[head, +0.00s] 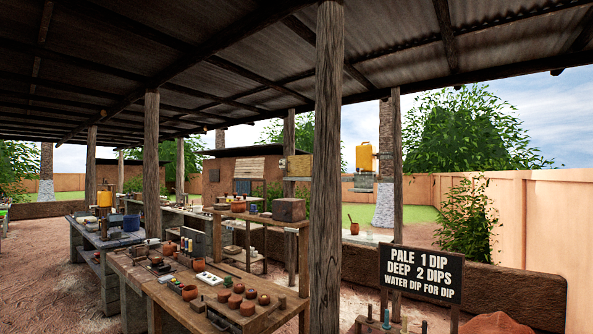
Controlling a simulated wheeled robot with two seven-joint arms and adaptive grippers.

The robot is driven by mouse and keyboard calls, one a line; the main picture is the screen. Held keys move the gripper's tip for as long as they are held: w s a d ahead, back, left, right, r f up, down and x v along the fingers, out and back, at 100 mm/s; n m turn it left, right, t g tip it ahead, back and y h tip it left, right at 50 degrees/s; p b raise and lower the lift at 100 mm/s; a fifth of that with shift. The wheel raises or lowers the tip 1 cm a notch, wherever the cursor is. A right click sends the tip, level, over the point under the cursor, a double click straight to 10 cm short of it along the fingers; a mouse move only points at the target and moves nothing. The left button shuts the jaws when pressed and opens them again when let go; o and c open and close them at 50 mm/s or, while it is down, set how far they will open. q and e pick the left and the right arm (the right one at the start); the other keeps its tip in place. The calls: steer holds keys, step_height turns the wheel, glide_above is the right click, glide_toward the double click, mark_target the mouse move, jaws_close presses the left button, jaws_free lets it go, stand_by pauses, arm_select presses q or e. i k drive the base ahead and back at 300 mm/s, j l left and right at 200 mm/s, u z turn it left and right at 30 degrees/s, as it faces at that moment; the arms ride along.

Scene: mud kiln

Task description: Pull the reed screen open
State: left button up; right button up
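A pale tan panel with a ribbed look (250,167) is on the front of a low mud-walled building in the middle distance; it may be the reed screen, but it is too small to be sure. It looks tilted outward at the top of a dark opening (242,187). No other screen can be made out. Neither of my grippers shows in the head view, so I cannot see what they hold.
A wooden post (327,170) stands close in front. A workbench (262,318) with several small pots is at lower centre, with another table (107,240) behind it. A black sign (421,272) stands at right. Bare ground (40,285) is open at left.

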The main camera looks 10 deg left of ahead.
mark_target(295, 165)
steer(key=u, duration=1.5)
steer(key=i+l+u, duration=0.15)
steer(key=i+u, duration=0.2)
steer(key=i, duration=0.95)
steer(key=i+u, duration=0.1)
steer(key=i, duration=2.3)
